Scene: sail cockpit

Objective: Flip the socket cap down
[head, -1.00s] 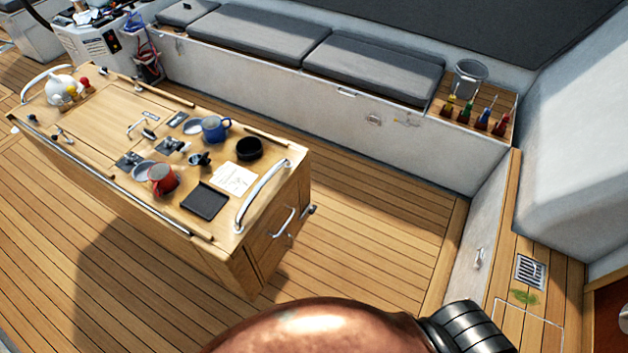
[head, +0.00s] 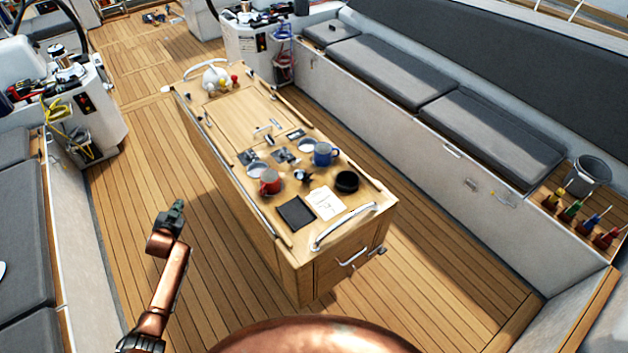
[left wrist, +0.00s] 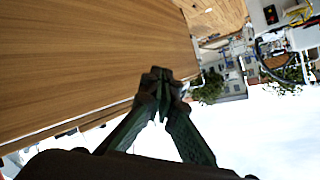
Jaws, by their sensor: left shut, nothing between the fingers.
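My left gripper (head: 178,207) is in the head view, above the deck to the left of the wooden cockpit table. It is shut and empty. In the left wrist view its fingertips (left wrist: 160,74) meet in front of a wooden panel. Small metal and black fittings (head: 285,157) sit on the table top (head: 242,125), and a small black fitting (head: 303,176) stands near the mugs. I cannot tell which fitting is the socket or how its cap stands. The gripper is apart from all of them. My right gripper is not in view.
A red mug (head: 269,182), a blue mug (head: 324,154), a black bowl (head: 346,181) and a dark tablet (head: 296,213) stand on the table. A metal handrail (head: 345,226) rises at its near end. The deck (head: 135,170) left of the table is clear. A cushioned bench (head: 490,130) lies right.

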